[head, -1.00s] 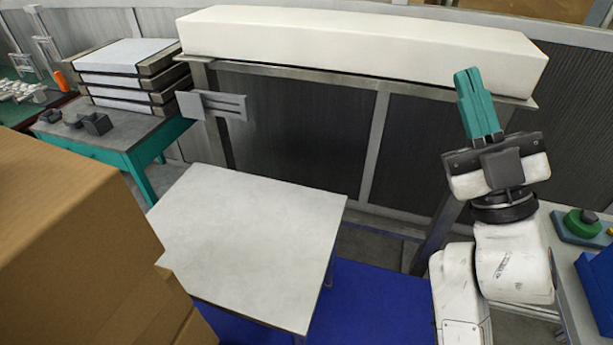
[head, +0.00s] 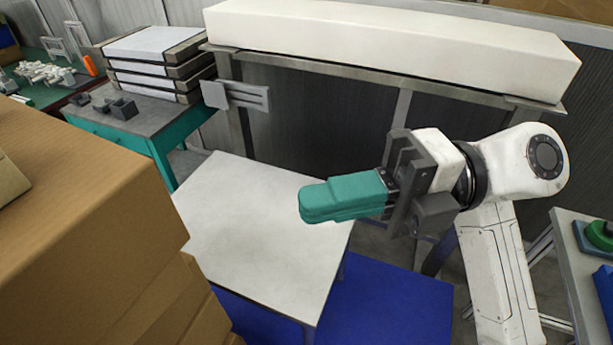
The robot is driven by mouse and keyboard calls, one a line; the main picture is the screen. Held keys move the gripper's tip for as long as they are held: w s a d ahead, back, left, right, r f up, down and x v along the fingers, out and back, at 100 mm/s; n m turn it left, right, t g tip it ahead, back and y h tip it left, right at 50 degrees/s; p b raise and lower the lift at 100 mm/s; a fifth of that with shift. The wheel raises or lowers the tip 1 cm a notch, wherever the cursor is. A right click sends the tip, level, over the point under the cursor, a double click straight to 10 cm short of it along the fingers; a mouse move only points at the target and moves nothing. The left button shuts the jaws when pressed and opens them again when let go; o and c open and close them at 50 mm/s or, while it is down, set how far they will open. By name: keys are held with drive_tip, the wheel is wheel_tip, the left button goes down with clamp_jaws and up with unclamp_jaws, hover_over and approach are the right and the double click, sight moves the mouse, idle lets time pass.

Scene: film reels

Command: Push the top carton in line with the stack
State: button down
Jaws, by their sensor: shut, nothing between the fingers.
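The top carton (head: 85,215) is a large brown box at the left of the head view, on a stack of brown cartons (head: 175,315). Its right edge juts out past the carton below it. The stack's lower part and left side are out of frame. My gripper (head: 302,207) has teal fingers, shut and empty, pointing left toward the cartons. It is above the white tabletop, to the right of the top carton, with a clear gap between them.
A white-topped table (head: 240,260) stands beside the stack, over a blue surface (head: 385,305). A long white block (head: 400,45) lies on a metal frame behind. A teal table (head: 125,130) with stacked trays (head: 155,65) is at the back left. A side table (head: 590,285) is at right.

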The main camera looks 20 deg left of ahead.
sight(163, 204)
drive_tip(key=p+x, duration=0.1)
drive_tip(key=x, duration=0.2)
drive_tip(key=w+p+x, duration=0.1)
drive_tip(key=x, duration=0.2)
drive_tip(key=a+p+x, duration=0.1)
drive_tip(key=p+x, duration=0.1)
drive_tip(key=x, duration=0.2)
drive_tip(key=shift+w+d+r, duration=0.1)
drive_tip(key=shift+w+r, duration=0.1)
drive_tip(key=shift+w, duration=0.1)
drive_tip(key=shift+w+a+f, duration=0.15)
drive_tip(key=shift+a, duration=0.45)
drive_tip(key=shift+a, duration=0.1)
drive_tip(key=a+b, duration=0.1)
drive_tip(key=a, duration=0.1)
drive_tip(key=w+a+b, duration=0.1)
drive_tip(key=a, duration=0.1)
drive_tip(key=shift+w+a, duration=0.1)
drive_tip(key=shift+a, duration=0.25)
